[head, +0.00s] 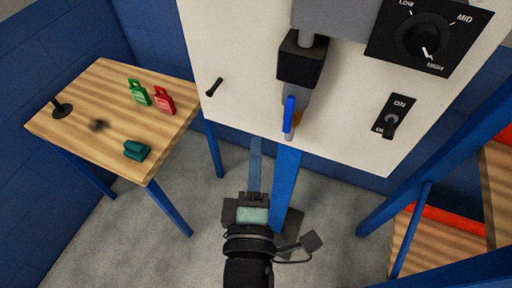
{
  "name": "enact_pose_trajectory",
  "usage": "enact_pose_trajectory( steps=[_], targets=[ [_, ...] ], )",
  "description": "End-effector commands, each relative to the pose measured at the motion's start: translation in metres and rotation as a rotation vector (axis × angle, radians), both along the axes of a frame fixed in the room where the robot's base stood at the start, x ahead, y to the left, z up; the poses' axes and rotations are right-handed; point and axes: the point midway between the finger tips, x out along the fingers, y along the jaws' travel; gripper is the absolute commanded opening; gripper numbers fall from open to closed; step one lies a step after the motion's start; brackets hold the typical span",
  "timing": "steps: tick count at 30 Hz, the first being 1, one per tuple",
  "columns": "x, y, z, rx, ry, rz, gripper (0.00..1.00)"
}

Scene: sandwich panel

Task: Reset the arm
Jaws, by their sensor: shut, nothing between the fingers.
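My gripper (253,200) is at the lower middle of the head view, at the end of my dark arm. It is shut and empty, in front of and below the white panel (240,50), apart from it. Its fingertips are hard to make out. The panel carries a black dial (424,39) marked LOW, MID and HIGH, with its pointer toward HIGH. A toggle switch (391,122) marked ON has its lever pointing down, partly covering the lower label. A black box (301,60) with a blue handle (289,114) below it is at the panel's middle.
A wooden table (85,85) at left holds a green tag (139,92), a red tag (164,101), a teal block (137,150) and a black stand-like piece (62,108). A blue post (286,185) stands close right of my gripper. Grey floor lies open at lower left.

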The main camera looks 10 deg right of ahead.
Motion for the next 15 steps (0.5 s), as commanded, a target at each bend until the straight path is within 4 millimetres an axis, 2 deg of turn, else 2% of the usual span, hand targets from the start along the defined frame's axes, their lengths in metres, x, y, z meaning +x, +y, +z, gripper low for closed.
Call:
enact_pose_trajectory(
  steps=[11, 14, 15],
  targets=[
    [0.002, 0.000, 0.003, 0.008, -0.008, 0.001, 0.00],
    [0.011, 0.000, 0.022, 0.069, -0.062, 0.004, 0.00],
    [0.016, 0.000, 0.036, 0.116, -0.102, 0.011, 0.00]
  ],
)
